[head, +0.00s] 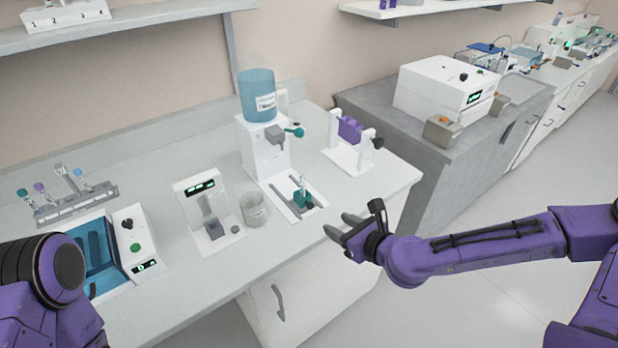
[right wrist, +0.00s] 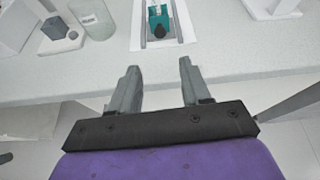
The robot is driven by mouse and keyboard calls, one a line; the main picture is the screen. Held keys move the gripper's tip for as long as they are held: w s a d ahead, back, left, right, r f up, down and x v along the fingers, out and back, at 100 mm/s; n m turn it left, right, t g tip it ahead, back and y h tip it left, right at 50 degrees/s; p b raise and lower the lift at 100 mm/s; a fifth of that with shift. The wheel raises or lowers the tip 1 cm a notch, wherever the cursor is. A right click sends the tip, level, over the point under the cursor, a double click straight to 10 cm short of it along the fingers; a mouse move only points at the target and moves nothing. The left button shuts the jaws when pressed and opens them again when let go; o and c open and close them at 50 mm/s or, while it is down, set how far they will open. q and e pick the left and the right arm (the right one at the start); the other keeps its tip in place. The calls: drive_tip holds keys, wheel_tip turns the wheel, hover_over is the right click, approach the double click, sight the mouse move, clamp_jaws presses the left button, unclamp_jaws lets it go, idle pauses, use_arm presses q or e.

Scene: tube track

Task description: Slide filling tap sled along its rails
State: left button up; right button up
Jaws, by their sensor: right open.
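The filling tap is a white stand (head: 262,147) with a blue bottle (head: 257,95) on top and a teal tap lever at its front. The teal sled (head: 302,198) sits near the front end of its white rail base (head: 285,192). In the right wrist view the sled (right wrist: 158,20), with a dark knob, lies between the rails at the top. My right gripper (head: 340,225) is open and empty, just off the counter's front edge. In the right wrist view its fingers (right wrist: 158,85) point towards the sled, apart from it. My left gripper is out of view; only my left arm shows.
A glass beaker (head: 255,212) and a white device with a display (head: 208,215) stand left of the rails. A stand with a purple block (head: 350,130) is to the right. A blue water bath (head: 95,255) and a tube rack (head: 75,203) are further left.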

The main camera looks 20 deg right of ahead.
sight(312, 206)
drive_tip(key=x, duration=0.7)
drive_tip(key=r+x, duration=0.1)
drive_tip(key=x, duration=0.2)
drive_tip(key=shift+w+p, duration=0.35)
drive_tip(key=shift+w, duration=0.15)
clamp_jaws()
